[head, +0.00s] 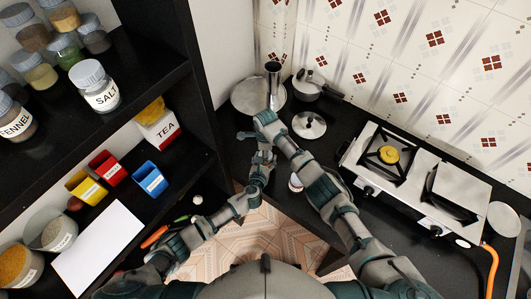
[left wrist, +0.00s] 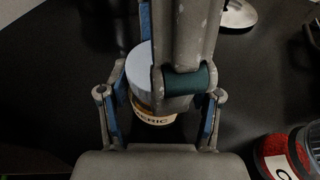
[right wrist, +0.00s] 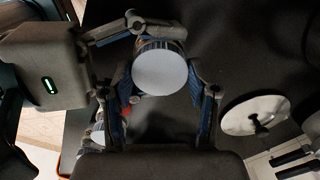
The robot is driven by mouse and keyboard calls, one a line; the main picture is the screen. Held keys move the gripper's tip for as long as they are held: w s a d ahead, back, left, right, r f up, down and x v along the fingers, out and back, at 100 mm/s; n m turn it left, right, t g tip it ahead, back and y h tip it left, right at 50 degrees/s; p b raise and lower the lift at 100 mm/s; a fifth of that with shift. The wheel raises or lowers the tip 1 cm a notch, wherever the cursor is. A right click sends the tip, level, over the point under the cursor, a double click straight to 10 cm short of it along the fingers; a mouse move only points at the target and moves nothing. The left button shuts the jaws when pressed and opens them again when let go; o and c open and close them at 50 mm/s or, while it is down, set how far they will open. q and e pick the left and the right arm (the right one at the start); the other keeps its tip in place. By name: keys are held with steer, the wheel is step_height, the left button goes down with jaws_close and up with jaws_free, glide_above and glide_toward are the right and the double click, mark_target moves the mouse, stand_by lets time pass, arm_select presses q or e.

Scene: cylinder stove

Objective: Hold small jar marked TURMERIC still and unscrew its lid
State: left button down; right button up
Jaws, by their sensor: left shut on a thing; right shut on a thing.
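The small turmeric jar (left wrist: 150,115) stands between the fingers of my left gripper (left wrist: 162,105); the end "ERIC" of its label shows in the left wrist view. Its pale blue-grey lid (right wrist: 165,70) is on top of it, seen from above in the right wrist view. My right gripper (right wrist: 165,80) is shut on the lid, a finger at each side. My left gripper (head: 262,160) is shut on the jar's body, below the right one. In the head view my right gripper (head: 268,122) and both forearms hide the jar. Whether the lid is loose cannot be seen.
A pan lid (head: 309,125) lies on the black counter behind, near a saucepan (head: 308,86) and a pan (head: 250,95). The gas stove (head: 385,160) stands to the right. A red-filled jar (left wrist: 280,155) stands close by. Shelves with spice jars and tins are at left.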

steer(key=shift+d+n, duration=0.1)
steer(key=shift+n, duration=0.6)
steer(key=shift+w, duration=0.1)
steer(key=o, duration=1.3)
